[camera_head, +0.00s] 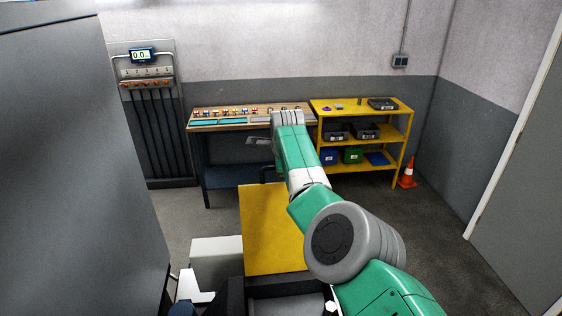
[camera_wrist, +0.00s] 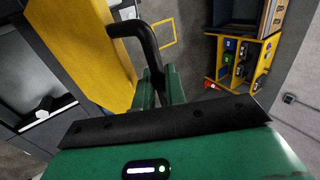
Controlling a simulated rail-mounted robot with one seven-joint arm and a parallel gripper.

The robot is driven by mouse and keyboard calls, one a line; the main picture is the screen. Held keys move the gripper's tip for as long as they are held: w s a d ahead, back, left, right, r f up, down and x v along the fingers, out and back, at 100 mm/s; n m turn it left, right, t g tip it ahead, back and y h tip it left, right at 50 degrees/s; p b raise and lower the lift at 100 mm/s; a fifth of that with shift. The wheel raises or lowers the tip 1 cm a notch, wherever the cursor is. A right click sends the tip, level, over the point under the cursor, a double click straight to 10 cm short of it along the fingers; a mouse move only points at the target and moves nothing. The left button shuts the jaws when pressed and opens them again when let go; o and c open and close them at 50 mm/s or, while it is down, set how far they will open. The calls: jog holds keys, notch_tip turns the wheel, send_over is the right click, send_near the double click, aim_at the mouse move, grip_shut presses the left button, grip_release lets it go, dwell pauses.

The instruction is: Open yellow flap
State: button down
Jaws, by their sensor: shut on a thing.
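The yellow flap (camera_head: 262,235) is a flat panel in the lower middle of the head view, partly hidden behind my arm. In the wrist view the flap (camera_wrist: 80,45) fills the upper left. Its black bar handle (camera_wrist: 146,40) curves out from its face. My gripper (camera_wrist: 160,86) has its green fingers closed around the lower end of this handle. In the head view my fingers are hidden behind my wrist, and only a dark bit of the handle shows above the flap's far edge. The flap's exact angle is hard to tell.
A workbench (camera_head: 225,127) with small coloured parts stands behind. A yellow shelf (camera_head: 360,143) with bins is right of it, with an orange cone (camera_head: 407,172) beside it. A large grey cabinet (camera_head: 75,180) blocks the left. Open floor (camera_head: 440,235) lies to the right.

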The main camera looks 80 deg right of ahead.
jog(key=shift+w+d+f, duration=0.1)
jog(key=shift+f, duration=0.05)
jog(key=c, duration=1.5)
grip_release()
jog(key=shift+c, duration=0.2)
jog(key=w+b+v, duration=0.1)
jog(key=v, duration=0.6)
jog(key=shift+s+r+b, duration=0.35)
jog(key=shift+s+b, duration=0.05)
jog(key=shift+s, duration=0.1)
